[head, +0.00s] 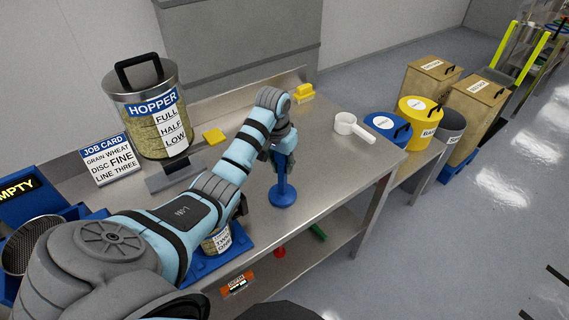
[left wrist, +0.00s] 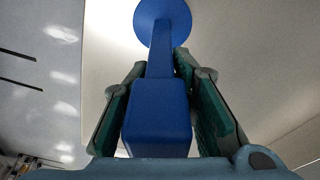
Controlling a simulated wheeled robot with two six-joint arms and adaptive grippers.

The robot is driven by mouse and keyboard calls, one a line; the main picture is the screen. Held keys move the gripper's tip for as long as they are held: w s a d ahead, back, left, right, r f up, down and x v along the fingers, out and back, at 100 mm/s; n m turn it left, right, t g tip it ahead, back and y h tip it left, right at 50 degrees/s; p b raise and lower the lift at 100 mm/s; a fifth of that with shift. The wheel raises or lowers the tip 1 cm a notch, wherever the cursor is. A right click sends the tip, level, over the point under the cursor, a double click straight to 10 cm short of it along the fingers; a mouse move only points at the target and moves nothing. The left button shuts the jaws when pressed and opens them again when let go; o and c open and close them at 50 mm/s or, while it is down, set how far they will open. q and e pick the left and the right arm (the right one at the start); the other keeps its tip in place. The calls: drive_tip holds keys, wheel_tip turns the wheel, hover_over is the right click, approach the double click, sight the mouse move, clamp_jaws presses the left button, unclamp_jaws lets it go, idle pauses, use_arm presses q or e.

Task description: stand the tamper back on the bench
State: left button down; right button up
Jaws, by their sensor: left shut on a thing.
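The blue tamper (head: 282,194) has a round flat base and a slim shaft. In the head view it is upright with its base at the bench (head: 330,165) surface; I cannot tell whether it touches. My left gripper (head: 279,150) is above the base, shut on the tamper's upper part. In the left wrist view the blue block-like handle of the tamper (left wrist: 158,122) lies between the green-padded fingers of the left gripper (left wrist: 165,95), with the round base beyond. My right gripper is not in view.
A white scoop (head: 346,124) lies to the right on the bench. A can (head: 216,240) sits in a blue tray near the front edge. Bench around the tamper is clear.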

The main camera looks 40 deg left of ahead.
use_arm(q)
drive_tip(key=c, duration=1.2)
unclamp_jaws()
drive_tip(key=shift+f, duration=0.1)
drive_tip(key=shift+c, duration=0.2)
